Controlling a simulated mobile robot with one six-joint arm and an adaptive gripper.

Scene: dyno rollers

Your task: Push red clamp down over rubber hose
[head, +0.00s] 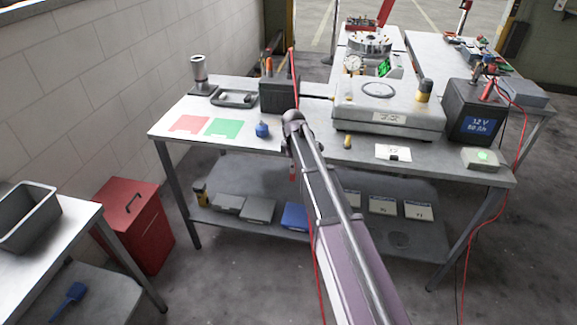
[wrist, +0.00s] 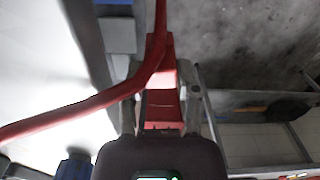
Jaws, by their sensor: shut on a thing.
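A red clamp (wrist: 162,106) sits between the two fingers of my gripper (wrist: 161,90) in the wrist view. The fingers are shut on it. A red cable (wrist: 75,110) runs from the left edge of the wrist view to the clamp and bends up at its far end. In the head view a small red part (head: 292,172) shows below the end of my arm, at the front edge of the middle table. My fingers are too small to make out there. I cannot identify a rubber hose in either view.
The middle table (head: 270,141) holds a dark box (head: 279,95), a blue knob-like object (head: 262,130) and a grey scale-like machine (head: 390,105). A black 12 V battery (head: 474,112) with red cables stands at the right. A lower shelf (head: 255,178) carries several flat boxes.

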